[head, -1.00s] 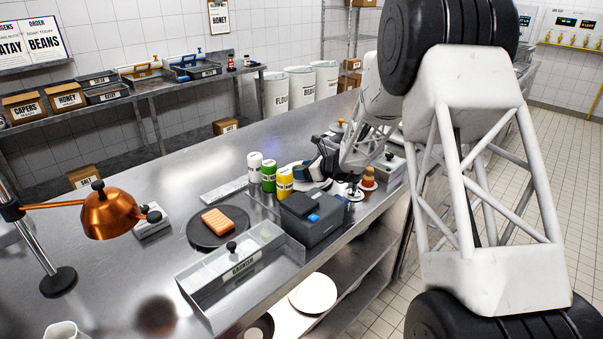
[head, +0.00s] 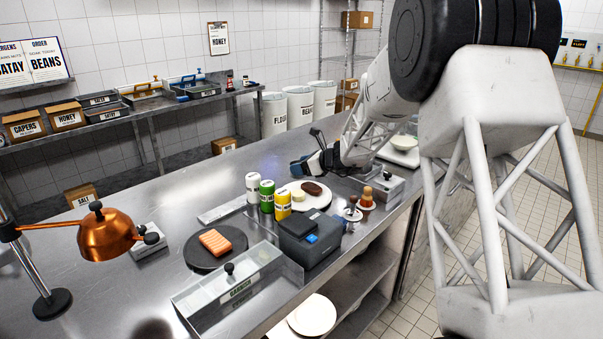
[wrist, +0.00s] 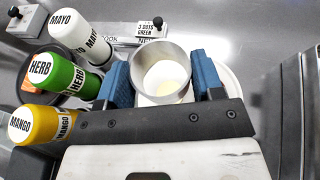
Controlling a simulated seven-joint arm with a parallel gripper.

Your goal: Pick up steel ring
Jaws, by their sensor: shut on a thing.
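The steel ring (wrist: 160,55) is a short open cylinder, seen from above in the wrist view. It sits between the two blue jaws of my gripper (head: 301,166), which are shut on its outside. A white plate (wrist: 233,86) lies below it, and a pale yellowish patch shows through the ring. In the head view my gripper is above the counter behind the plate (head: 324,200); I cannot make out the ring there. A brown piece (head: 312,188) and a pale mound (head: 298,196) are on the plate.
White (head: 253,187), green (head: 267,196) and yellow (head: 283,205) bottles stand left of the plate. A dark grey box (head: 310,243) is in front. A scale with a bowl (head: 401,157) stands at the right.

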